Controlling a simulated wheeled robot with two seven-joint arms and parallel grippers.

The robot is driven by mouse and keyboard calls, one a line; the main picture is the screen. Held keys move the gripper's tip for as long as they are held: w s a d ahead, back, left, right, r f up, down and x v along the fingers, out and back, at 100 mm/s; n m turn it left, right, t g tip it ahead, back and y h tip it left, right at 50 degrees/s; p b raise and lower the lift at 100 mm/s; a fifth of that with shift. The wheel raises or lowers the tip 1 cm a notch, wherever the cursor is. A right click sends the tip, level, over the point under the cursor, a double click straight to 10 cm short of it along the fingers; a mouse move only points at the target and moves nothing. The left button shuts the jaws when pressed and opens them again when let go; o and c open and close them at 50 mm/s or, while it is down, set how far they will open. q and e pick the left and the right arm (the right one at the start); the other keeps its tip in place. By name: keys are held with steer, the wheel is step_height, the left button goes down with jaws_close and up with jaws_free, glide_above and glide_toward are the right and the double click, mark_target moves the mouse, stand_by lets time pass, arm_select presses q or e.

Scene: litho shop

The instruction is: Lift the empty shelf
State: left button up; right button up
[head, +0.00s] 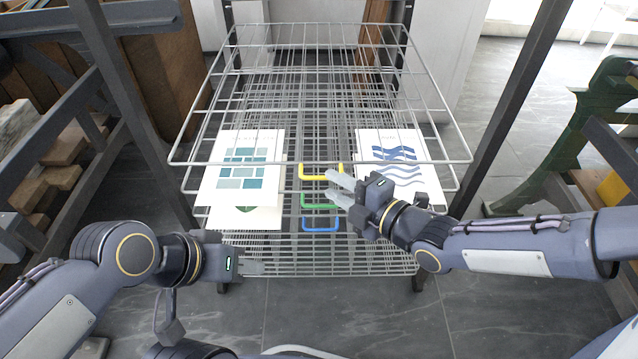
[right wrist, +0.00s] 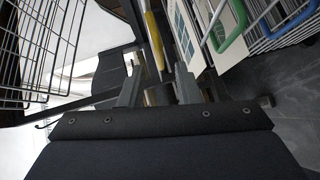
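The empty shelf is the top wire shelf (head: 455,130) of a grey rack in the head view. It is a bare grid, and its near edge is level. A yellow handle (head: 320,178) sits at the middle of that edge. My right gripper (head: 334,187) is at the handle's right side with its fingers apart. In the right wrist view the yellow handle (right wrist: 152,35) lies between the two open fingers (right wrist: 158,80); contact is not clear. The wire shelf also shows there (right wrist: 40,45). My left gripper (head: 252,268) is low, in front of the rack's lower left, apart from the handles.
A teal-block print (head: 240,180) and a blue-wave print (head: 393,175) lie below the top shelf. Green (head: 320,206) and blue (head: 320,229) handles are beneath the yellow one. Dark posts (head: 515,95) stand beside the rack. Floor (head: 340,315) is clear in front.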

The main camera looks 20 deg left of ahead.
mark_target(319, 177)
steer(key=b+x, duration=0.1)
steer(key=x, duration=0.4)
steer(key=shift+w+a, duration=0.1)
jaws_close()
steer(key=shift+f, duration=0.1)
